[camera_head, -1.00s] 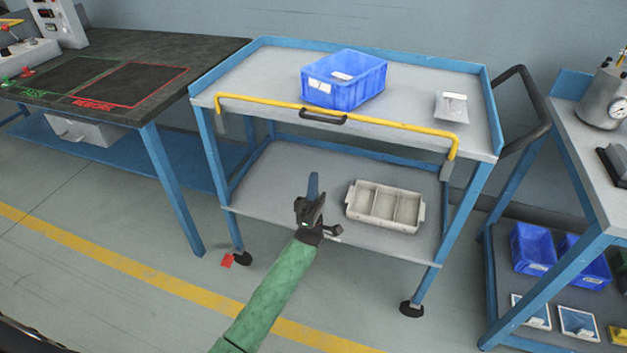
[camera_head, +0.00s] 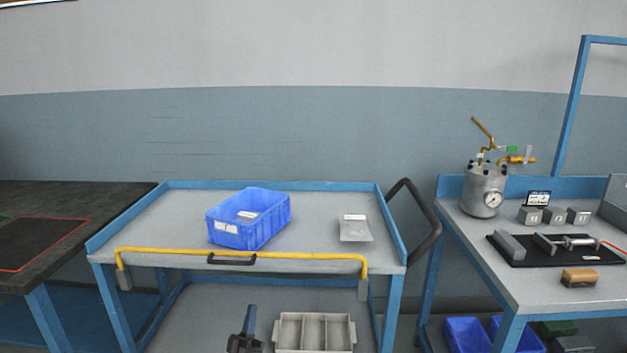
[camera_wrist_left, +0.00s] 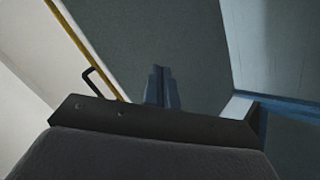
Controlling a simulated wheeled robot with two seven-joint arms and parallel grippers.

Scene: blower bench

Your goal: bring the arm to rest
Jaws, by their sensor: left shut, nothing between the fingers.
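My left gripper (camera_head: 250,320) shows at the bottom of the head view, in front of the cart's lower shelf and left of the grey divided tray. Its blue fingers are together, with nothing between them. In the left wrist view the closed fingers (camera_wrist_left: 161,85) point up the picture, and the cart's yellow bar (camera_wrist_left: 85,52) with its black handle runs past on the left. Most of my left arm is below the head view's edge. My right gripper is not in view.
A dark bench (camera_head: 90,205) stands left. A right bench (camera_head: 505,278) holds a gauged pot (camera_head: 483,190) and metal parts.

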